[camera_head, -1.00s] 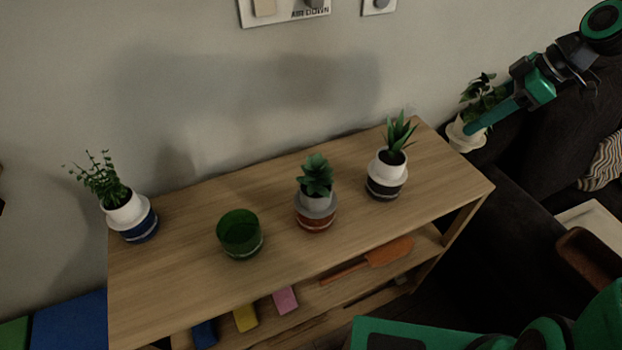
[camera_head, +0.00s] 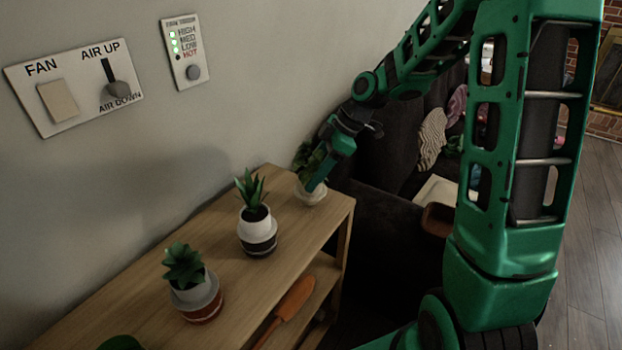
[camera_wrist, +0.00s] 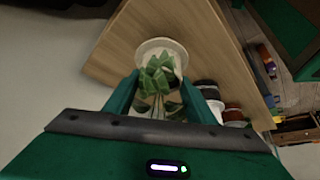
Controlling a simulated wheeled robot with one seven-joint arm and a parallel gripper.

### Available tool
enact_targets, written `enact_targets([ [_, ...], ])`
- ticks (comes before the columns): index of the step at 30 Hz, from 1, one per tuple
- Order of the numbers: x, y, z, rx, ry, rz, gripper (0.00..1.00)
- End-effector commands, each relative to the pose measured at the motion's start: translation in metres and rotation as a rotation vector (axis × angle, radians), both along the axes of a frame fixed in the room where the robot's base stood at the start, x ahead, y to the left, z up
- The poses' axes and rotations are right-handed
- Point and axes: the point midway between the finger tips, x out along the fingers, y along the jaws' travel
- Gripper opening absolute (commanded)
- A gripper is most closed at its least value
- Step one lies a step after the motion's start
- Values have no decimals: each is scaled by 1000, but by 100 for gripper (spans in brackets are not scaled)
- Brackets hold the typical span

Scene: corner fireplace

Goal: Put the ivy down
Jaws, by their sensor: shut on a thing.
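My gripper (camera_head: 318,181) is shut on the ivy, a green leafy plant (camera_head: 306,158) in a white pot (camera_head: 311,196). The pot is upright at the far right end of the wooden shelf top (camera_head: 225,215), overlapping its edge in the head view. I cannot tell whether its base touches the wood. In the wrist view, the leaves (camera_wrist: 160,74) sit between the fingers (camera_wrist: 163,100), with the white pot (camera_wrist: 158,46) around them against the shelf top (camera_wrist: 195,22).
A spiky plant in a black-and-white pot (camera_head: 257,232) stands nearest the ivy. A succulent in a grey-and-red pot (camera_head: 196,296) and a green glass (camera_head: 121,343) stand further left. An orange spatula (camera_head: 288,304) lies on the lower shelf. Wall panels (camera_head: 75,86) hang behind.

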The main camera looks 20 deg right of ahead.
Motion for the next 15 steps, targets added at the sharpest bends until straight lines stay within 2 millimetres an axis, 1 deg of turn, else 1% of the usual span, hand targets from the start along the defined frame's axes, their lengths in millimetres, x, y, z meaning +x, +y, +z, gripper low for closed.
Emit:
enact_targets([
  [1, 0, 0, -8, 1, 3, -1, 22],
  [4, 0, 0, -17, 0, 0, -1, 22],
  [14, 0, 0, -20, 0, -1, -1, 22],
  [15, 0, 0, -19, 0, -1, -1, 60],
])
